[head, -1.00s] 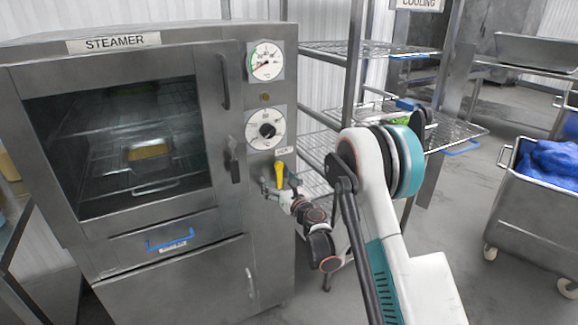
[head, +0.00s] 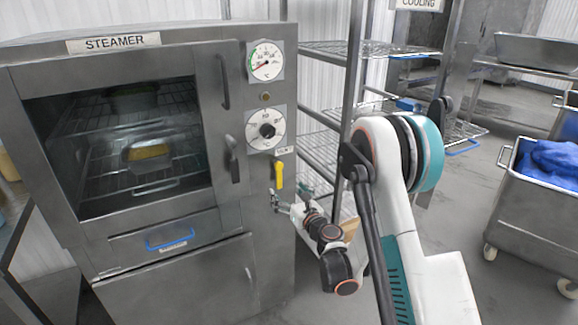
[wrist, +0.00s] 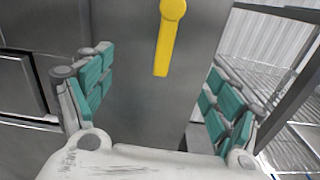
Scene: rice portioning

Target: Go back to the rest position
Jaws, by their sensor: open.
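My gripper (head: 282,203) is open and empty. It is just below the yellow lever (head: 279,174) on the steamer's front right panel, apart from it. In the wrist view my gripper (wrist: 157,78) shows its two teal-padded fingers spread wide. The yellow lever (wrist: 168,42) hangs downward beyond them, with nothing between the pads. The steamer (head: 265,220) stands at the left with its door shut. Through its window a tray with yellow food (head: 148,152) shows on a rack.
A wire cooling rack (head: 350,90) stands behind my arm, right of the steamer. A steel cart with blue contents (head: 545,205) is at the right. A blue-handled drawer (head: 170,240) is under the steamer window. Floor is open between steamer and cart.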

